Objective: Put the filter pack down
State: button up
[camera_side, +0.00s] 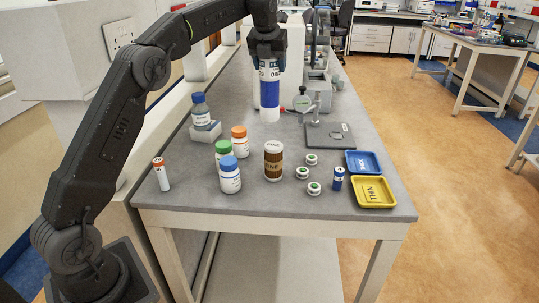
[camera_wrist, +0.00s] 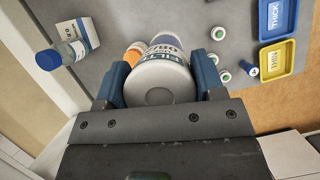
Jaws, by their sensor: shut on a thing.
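The filter pack (camera_side: 270,96) is a white and blue cylinder with printed lettering. My gripper (camera_side: 268,66) is shut on its upper part and holds it upright above the table. In the side view its lower end appears above the grey tabletop, though the exact gap is hard to judge. In the wrist view the pack's round white end (camera_wrist: 160,85) sits between the two blue fingers of my gripper (camera_wrist: 162,82) and hides part of the table below.
Bottles with orange (camera_side: 239,141), green (camera_side: 223,154) and blue (camera_side: 229,174) caps stand near a brown jar (camera_side: 273,161). A blue tray (camera_side: 363,163) and a yellow tray (camera_side: 373,192) lie at right. A blue-capped bottle (camera_side: 200,109) is at left.

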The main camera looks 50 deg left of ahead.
aim_at(270, 105)
notch_tip(270, 105, down, 13)
jog(key=shift+r, duration=0.2)
dwell(0.5)
jog(key=o, duration=1.6)
jog(key=shift+f, duration=0.2)
